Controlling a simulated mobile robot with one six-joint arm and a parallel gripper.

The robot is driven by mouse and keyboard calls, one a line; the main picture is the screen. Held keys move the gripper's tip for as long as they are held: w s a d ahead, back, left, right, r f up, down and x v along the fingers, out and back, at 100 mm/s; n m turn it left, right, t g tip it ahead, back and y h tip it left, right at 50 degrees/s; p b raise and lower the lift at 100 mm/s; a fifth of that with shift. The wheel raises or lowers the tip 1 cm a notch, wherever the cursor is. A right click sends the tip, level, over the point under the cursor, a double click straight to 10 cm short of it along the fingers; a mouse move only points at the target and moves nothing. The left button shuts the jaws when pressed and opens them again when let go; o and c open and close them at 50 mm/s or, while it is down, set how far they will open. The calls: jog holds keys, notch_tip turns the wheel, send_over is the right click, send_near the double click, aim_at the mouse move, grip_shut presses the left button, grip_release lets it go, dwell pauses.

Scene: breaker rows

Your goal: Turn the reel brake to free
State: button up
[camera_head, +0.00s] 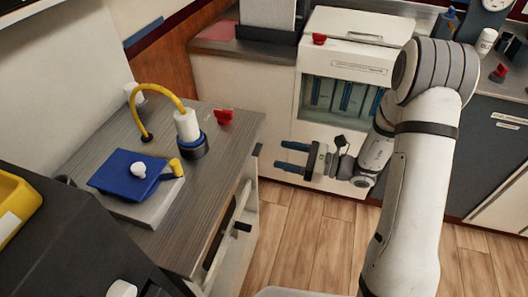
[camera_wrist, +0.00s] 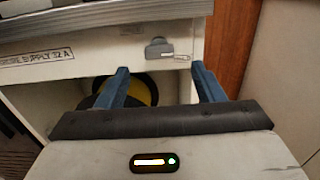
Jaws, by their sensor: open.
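In the wrist view a grey handle (camera_wrist: 158,48), which looks like the reel brake, sits on the pale cabinet front with a small label at its lower right. The label and the handle's setting are too small to read. Below it, a black and yellow reel (camera_wrist: 140,90) shows inside the cabinet opening, partly hidden by my gripper. My gripper (camera_wrist: 160,70) is open and empty, its blue fingers pointing at the cabinet front below the handle, apart from it. In the head view my gripper (camera_head: 280,156) hangs right of the wood-topped cabinet (camera_head: 225,150).
A blue-lidded box (camera_head: 130,175), a white cylinder with a yellow hose (camera_head: 187,125) and a red item (camera_head: 223,116) stand on the cabinet top. A white unit (camera_head: 345,80) with a glazed front stands behind my gripper. Open wooden floor (camera_head: 310,235) lies below.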

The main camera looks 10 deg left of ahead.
jog(key=a, duration=0.7)
jog(key=shift+w, duration=0.45)
jog(key=shift+a, duration=0.1)
jog(key=shift+c, duration=0.2)
jog(key=c, duration=0.9)
jog(key=shift+c, duration=0.2)
